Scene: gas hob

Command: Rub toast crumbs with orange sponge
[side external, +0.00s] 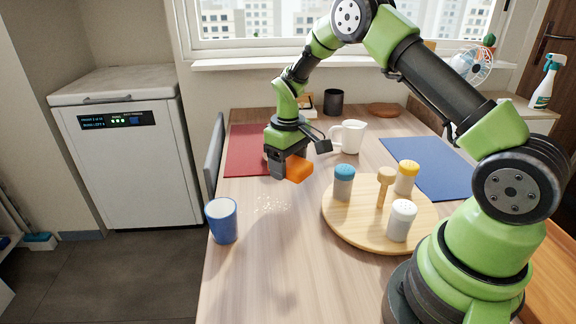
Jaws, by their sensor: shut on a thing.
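My gripper (279,164) is shut on the orange sponge (298,169) and holds it over the wooden table. The sponge sticks out to the right of the jaws; the rest of it is hidden by them. The toast crumbs (272,203) are a patch of small pale specks on the table. They lie below and slightly left of the sponge in the picture. The sponge appears apart from the crumbs; its exact height over the table is hard to tell.
A blue cup (222,222) stands left of the crumbs, near the table edge. A round wooden board (346,221) with several shakers stands to the right. A white jug (350,136), a red mat (246,152) and a blue mat (424,169) are farther back. The table front is clear.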

